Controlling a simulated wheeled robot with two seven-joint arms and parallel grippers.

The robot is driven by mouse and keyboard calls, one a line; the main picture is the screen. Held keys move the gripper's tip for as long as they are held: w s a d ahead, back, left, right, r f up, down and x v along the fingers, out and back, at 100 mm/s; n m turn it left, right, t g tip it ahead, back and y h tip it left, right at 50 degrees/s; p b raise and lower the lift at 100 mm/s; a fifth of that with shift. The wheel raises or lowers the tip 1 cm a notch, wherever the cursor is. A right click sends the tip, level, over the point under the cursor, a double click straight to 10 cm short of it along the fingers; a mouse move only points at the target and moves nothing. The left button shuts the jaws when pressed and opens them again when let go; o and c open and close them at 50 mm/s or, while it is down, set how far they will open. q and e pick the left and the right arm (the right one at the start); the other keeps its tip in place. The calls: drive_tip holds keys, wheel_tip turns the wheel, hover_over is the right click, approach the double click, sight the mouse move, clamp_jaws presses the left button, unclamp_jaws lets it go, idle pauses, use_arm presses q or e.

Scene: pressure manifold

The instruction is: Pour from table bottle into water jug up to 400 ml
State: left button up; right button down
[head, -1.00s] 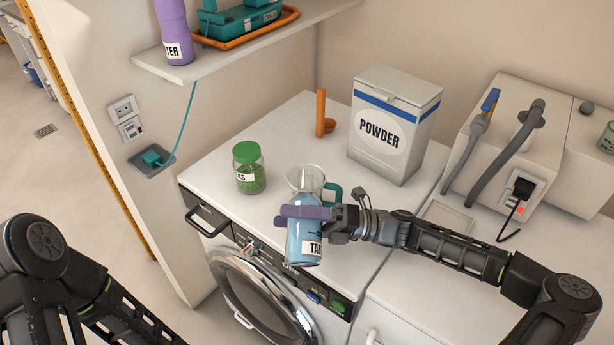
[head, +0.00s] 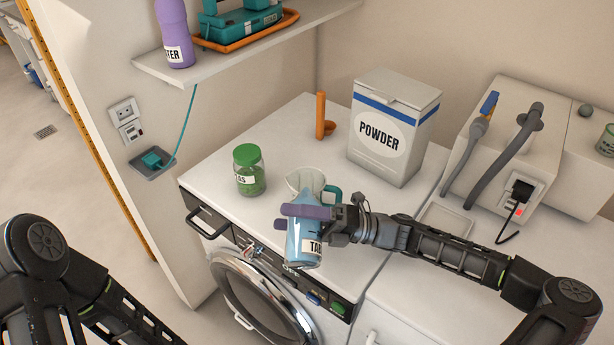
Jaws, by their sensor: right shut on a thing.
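The bottle looks slightly tilted. The water jug (head: 306,180) is clear and pale with a teal handle (head: 332,194). It stands on the counter just behind the bottle, its lower part hidden by bottle and gripper. Its liquid level and scale cannot be read. My left arm shows at lower left, its gripper out of view.
A green-lidded jar (head: 249,170) stands left of the jug. A large powder box (head: 391,128) and an orange upright piece (head: 322,115) stand behind. A shelf (head: 215,68) holds a purple bottle (head: 174,35). The counter (head: 285,135) is clear behind the jar.

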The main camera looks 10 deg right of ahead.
drive_tip(key=shift+w+r+m+p, duration=0.2)
drive_tip(key=shift+r+m+p, duration=0.15)
drive_tip(key=shift+p, duration=0.35)
drive_tip(key=shift+w+d+r+m+t+p, duration=0.2)
drive_tip(key=shift+r+m+t+p, duration=0.3)
drive_tip(key=shift+p, duration=0.45)
drive_tip(key=shift+w+r+m+t+p, duration=0.15)
drive_tip(key=shift+r+m+p, duration=0.25)
drive_tip(key=shift+m+p, duration=0.65)
drive_tip(key=shift+w+r+m+t+p, duration=0.1)
drive_tip(key=shift+r+m+t+p, duration=0.25)
drive_tip(key=shift+p, duration=1.2)
idle(2.7)
drive_tip(key=f+n+b, duration=0.1)
drive_tip(key=b, duration=0.2)
drive_tip(key=f+n+g+b, duration=0.1)
drive_tip(key=f+b, duration=0.1)
drive_tip(key=b, duration=0.1)
drive_tip(key=shift+s+f+n+b, duration=0.15)
drive_tip(key=shift+s+n+b, duration=0.05)
drive_tip(key=shift+n+b, duration=0.2)
drive_tip(key=shift+s+n+g, duration=0.1)
drive_tip(key=shift+n+g, duration=0.15)
drive_tip(key=shift+g, duration=0.05)
drive_tip(key=shift+a+r, duration=0.1)
drive_tip(key=shift+r, duration=0.35)
drive_tip(key=shift+s+r, duration=0.1)
